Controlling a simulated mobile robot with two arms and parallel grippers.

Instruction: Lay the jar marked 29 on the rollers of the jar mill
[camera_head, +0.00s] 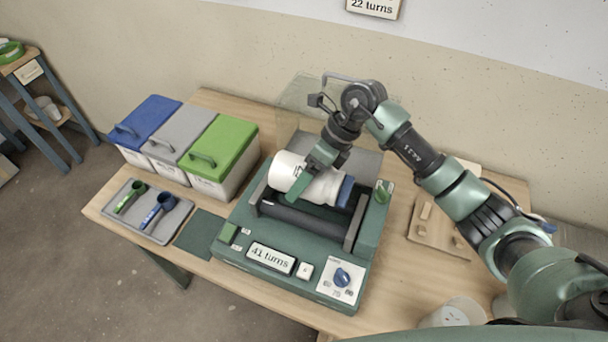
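The green jar mill (280,245) stands on the table, with dark rollers (300,220) in its bed. A white jar (328,187) with a blue lid (346,191) lies on its side at the rollers, lid to the right, roughly in line with them. Its black marking is partly covered and I cannot read the number. Whether the jar rests on the rollers or hangs just above is unclear. My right gripper (302,180) reaches down onto the jar and appears shut on it, one green finger across the front, the other hidden. My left gripper is not in view.
Blue, grey and green lidded bins (225,150) stand at the table's back left. A tray (165,228) with green and blue scoops lies in front of them. A clear raised cover (300,100) is behind the mill. A wooden board (435,228) lies at right.

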